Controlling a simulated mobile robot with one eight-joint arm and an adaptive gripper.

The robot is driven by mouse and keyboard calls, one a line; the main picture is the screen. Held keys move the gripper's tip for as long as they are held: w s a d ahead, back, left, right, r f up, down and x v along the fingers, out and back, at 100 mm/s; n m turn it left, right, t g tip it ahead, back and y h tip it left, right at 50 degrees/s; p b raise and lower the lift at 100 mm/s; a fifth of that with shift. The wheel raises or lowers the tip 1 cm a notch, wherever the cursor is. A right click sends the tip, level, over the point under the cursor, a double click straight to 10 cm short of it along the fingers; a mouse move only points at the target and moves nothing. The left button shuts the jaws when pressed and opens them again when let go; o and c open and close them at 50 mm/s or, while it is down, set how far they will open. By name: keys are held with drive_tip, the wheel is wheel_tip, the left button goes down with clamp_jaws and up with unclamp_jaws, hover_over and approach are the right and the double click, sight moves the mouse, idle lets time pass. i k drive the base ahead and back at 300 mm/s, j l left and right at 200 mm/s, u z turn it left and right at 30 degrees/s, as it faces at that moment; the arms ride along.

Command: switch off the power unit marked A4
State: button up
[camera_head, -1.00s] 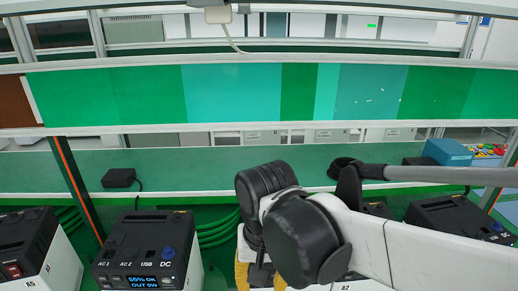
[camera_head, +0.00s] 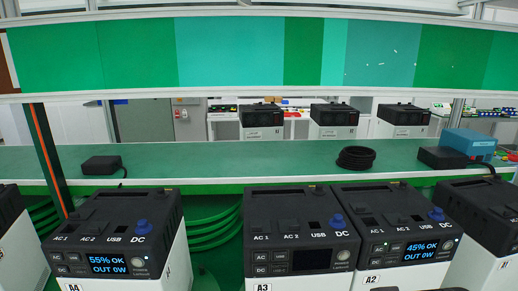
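The power unit marked A4 (camera_head: 110,214) stands at the front left, a black-topped white box with its label at the bottom edge of the view. Its screen (camera_head: 107,264) is lit and reads "55% OK OUT 0W". A round power button (camera_head: 138,262) sits right of the screen, and a blue plug or knob (camera_head: 141,227) stands at its DC port. My gripper is not in view.
Unit A3 (camera_head: 293,205) has a dark screen; unit A2 (camera_head: 377,205) beside it reads "45% OK OUT 0W". Partly cut-off units stand at both edges. Behind, the green shelf (camera_head: 230,158) holds black adapters (camera_head: 101,166), a coiled cable (camera_head: 356,158) and a blue box (camera_head: 468,141).

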sight(138, 263)
drive_tip(key=u, duration=1.4)
